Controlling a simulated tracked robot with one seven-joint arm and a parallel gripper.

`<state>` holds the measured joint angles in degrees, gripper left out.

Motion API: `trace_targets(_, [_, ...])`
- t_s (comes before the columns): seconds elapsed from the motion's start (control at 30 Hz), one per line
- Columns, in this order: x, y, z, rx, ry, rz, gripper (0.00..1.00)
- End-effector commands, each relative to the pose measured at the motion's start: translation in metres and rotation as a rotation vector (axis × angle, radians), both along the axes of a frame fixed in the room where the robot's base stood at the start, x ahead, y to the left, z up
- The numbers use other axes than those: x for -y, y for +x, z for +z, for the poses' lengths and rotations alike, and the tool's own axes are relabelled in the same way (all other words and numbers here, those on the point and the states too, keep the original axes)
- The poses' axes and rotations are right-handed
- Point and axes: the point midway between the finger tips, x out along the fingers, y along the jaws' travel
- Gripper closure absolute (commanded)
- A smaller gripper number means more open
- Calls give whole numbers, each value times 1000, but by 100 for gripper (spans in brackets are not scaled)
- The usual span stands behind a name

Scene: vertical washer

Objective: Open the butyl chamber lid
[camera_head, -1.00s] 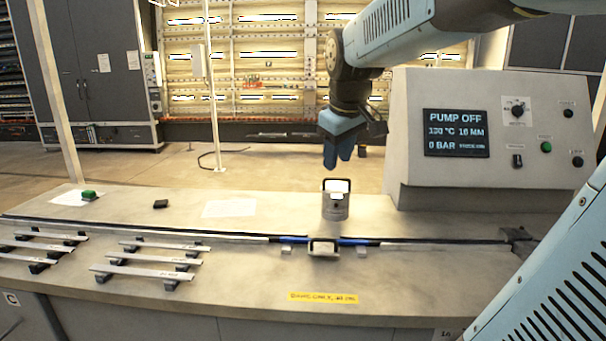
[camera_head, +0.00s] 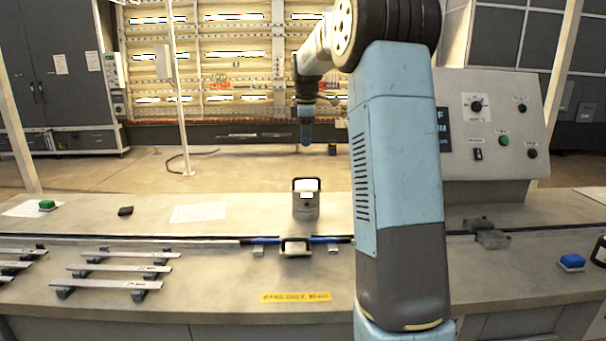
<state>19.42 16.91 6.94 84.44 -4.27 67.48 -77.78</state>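A grey canister-like unit with a dark-framed handle and a pale top (camera_head: 306,203) stands upright on the bench. A smaller handled block (camera_head: 296,247) sits in front of it on the rail, between blue sections. No label shows which of them is the butyl chamber; both handled tops look closed.
My arm hides part of the bench and the control panel (camera_head: 490,130). Several metal bars on dark blocks (camera_head: 115,268) lie at left. A yellow label (camera_head: 296,297) is near the front edge. A blue-topped item (camera_head: 571,262) is at right.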

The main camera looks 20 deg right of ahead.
Motion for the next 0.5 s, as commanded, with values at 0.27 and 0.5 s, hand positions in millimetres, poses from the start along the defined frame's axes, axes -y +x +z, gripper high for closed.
trace_targets(0.27, [6, 8, -19, -7, -2, 17, 62])
trace_targets(0.5, [9, 15, -58, -9, -1, 17, 62])
